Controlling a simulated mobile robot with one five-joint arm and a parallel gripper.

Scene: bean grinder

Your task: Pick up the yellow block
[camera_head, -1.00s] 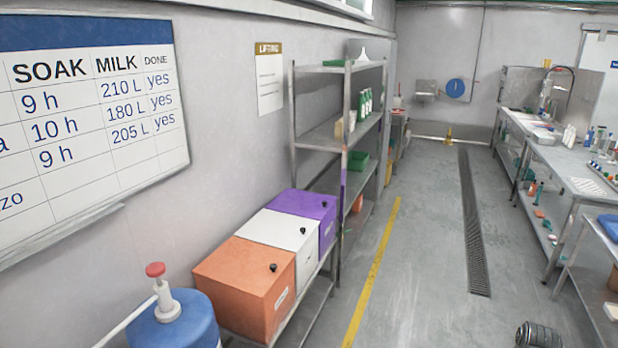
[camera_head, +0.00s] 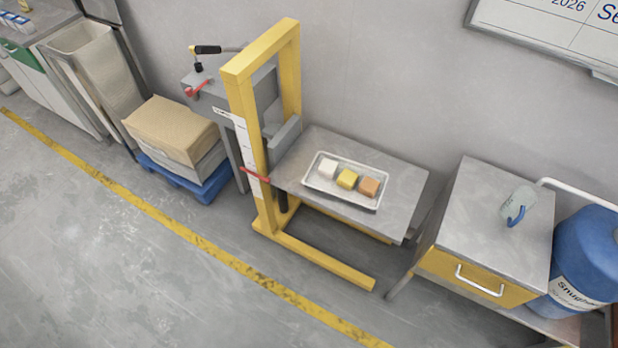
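The yellow block (camera_head: 347,179) lies in a white tray (camera_head: 341,201) on the grey top of a metal platform (camera_head: 398,183). It is the middle one of three blocks in a row. A white block (camera_head: 327,168) is to its left and an orange block (camera_head: 369,186) to its right. The blocks look close together with small gaps. My gripper is not in view.
A cabinet (camera_head: 494,219) with a yellow drawer and a blue drum (camera_head: 585,259) stand at right. The floor in front is clear.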

